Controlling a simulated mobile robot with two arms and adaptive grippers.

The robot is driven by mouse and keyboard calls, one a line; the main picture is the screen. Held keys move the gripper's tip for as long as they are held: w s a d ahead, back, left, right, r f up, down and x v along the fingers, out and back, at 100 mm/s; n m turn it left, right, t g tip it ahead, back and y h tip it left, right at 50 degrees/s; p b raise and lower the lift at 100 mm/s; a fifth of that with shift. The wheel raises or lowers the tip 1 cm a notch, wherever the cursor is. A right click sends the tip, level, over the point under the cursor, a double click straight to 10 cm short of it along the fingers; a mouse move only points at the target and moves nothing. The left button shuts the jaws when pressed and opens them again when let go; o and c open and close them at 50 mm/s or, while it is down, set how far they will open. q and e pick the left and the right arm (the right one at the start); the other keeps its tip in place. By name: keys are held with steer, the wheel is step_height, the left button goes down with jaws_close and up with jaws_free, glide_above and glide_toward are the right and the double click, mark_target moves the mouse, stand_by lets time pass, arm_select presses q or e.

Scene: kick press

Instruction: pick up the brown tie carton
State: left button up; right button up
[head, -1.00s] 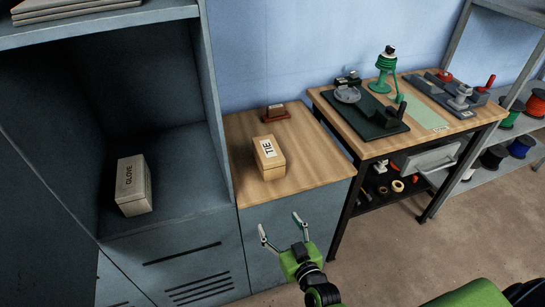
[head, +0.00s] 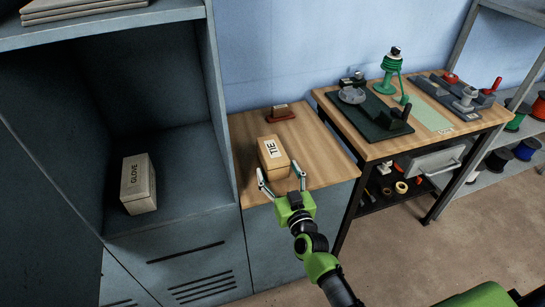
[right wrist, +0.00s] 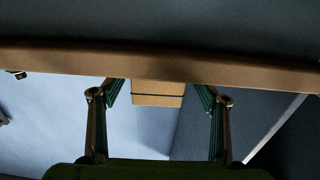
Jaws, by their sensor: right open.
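The brown tie carton (head: 272,158), labelled TIE, stands on the wooden top of the low cabinet (head: 311,168). My right gripper (head: 280,177) is open, with its fingers spread at the near side of the carton. In the right wrist view the carton (right wrist: 157,94) shows between the two open fingers (right wrist: 160,98), beyond their tips. I cannot tell whether either finger touches it. My left gripper is not in view.
A grey glove carton (head: 138,184) sits in the open locker (head: 214,100) at left. A workbench (head: 366,150) with a press and tools is at right.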

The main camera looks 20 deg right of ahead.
mark_target(275, 153)
steer(key=w, duration=0.4)
steer(key=shift+w+d+r, duration=0.1)
steer(key=shift+w+r, duration=0.05)
steer(key=shift+r, duration=0.15)
steer(key=c, duration=1.4)
steer(key=shift+r, duration=0.1)
steer(key=shift+r+p, duration=0.8)
steer(key=shift+p, duration=0.15)
step_height(275, 153, up, 3)
steer(key=p, duration=0.2)
steer(key=shift+f+p, duration=0.2)
steer(key=shift+p, duration=0.15)
steer(key=s+a+r+p, duration=0.1)
steer(key=s+r+p, duration=0.2)
steer(key=s+p, duration=0.1)
steer(key=s+a+r+p, duration=0.1)
steer(key=s+r+p, duration=0.2)
steer(key=s+p, duration=0.2)
steer(key=s+a+r+p, duration=0.1)
steer(key=s+r+p, duration=0.1)
steer(key=s+p, duration=0.2)
steer(key=shift+s+a+r+p, duration=0.3)
steer(key=shift+r+p, duration=0.1)
steer(key=shift+p, duration=0.3)
